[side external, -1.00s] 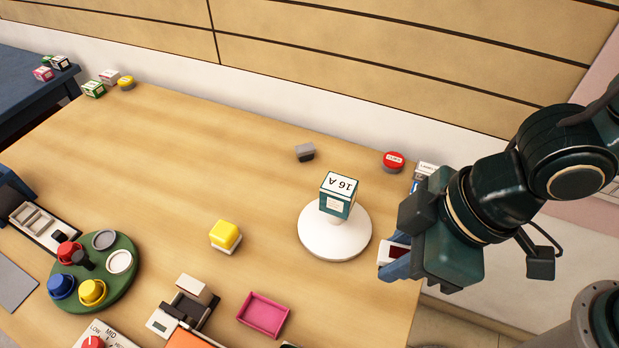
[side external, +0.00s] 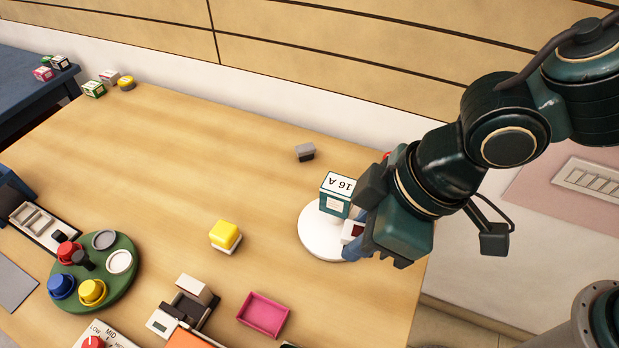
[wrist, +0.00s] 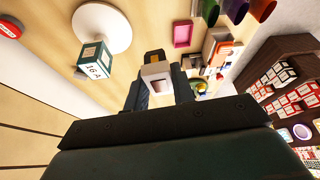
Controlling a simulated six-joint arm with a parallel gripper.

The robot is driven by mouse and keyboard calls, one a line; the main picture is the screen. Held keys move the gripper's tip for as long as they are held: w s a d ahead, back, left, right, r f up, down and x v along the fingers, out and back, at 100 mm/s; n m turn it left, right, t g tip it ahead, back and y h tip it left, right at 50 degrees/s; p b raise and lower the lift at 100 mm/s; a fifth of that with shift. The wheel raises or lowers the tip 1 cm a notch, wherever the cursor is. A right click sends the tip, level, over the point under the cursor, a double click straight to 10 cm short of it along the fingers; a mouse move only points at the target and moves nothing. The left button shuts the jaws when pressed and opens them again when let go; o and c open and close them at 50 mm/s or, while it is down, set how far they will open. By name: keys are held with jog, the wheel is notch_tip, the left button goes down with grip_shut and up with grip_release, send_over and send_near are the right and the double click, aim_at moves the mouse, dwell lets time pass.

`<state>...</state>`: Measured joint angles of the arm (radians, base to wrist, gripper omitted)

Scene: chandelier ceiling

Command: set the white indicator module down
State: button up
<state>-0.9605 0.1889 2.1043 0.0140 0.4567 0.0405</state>
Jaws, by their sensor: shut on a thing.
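The white indicator module (side external: 352,231) has a dark red window and is held in my gripper (side external: 362,238). In the side view it overlaps the right edge of the white round stand (side external: 318,240). In the wrist view the module (wrist: 157,76) sits between the fingers of my gripper (wrist: 160,88), apart from the round stand (wrist: 118,30) at upper left. My gripper is shut on it. My fingers hide part of the module, and I cannot tell its height above the table.
A green-and-white "16 A" box (side external: 336,195) stands on the round stand. A yellow-topped block (side external: 225,235), a grey block (side external: 305,152) and a pink tray (side external: 263,314) are nearby. A green round board (side external: 122,245) with coloured knobs is at left. The table's middle left is clear.

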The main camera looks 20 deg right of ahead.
jog(key=w+a+r, duration=0.1)
jog(key=w+a, duration=0.3)
jog(key=w, duration=0.3)
jog(key=w+a, duration=0.4)
jog(key=w, duration=0.4)
jog(key=m, duration=0.1)
send_over(250, 189)
jog(key=s+d, duration=0.1)
jog(key=f, duration=0.2)
jog(key=shift+r+t, duration=0.25)
jog(key=shift+t, duration=0.05)
jog(key=shift+f, duration=0.1)
notch_tip(250, 189, down, 20)
jog(key=shift+r, duration=0.1)
jog(key=o, duration=1)
jog(key=shift+c, duration=0.2)
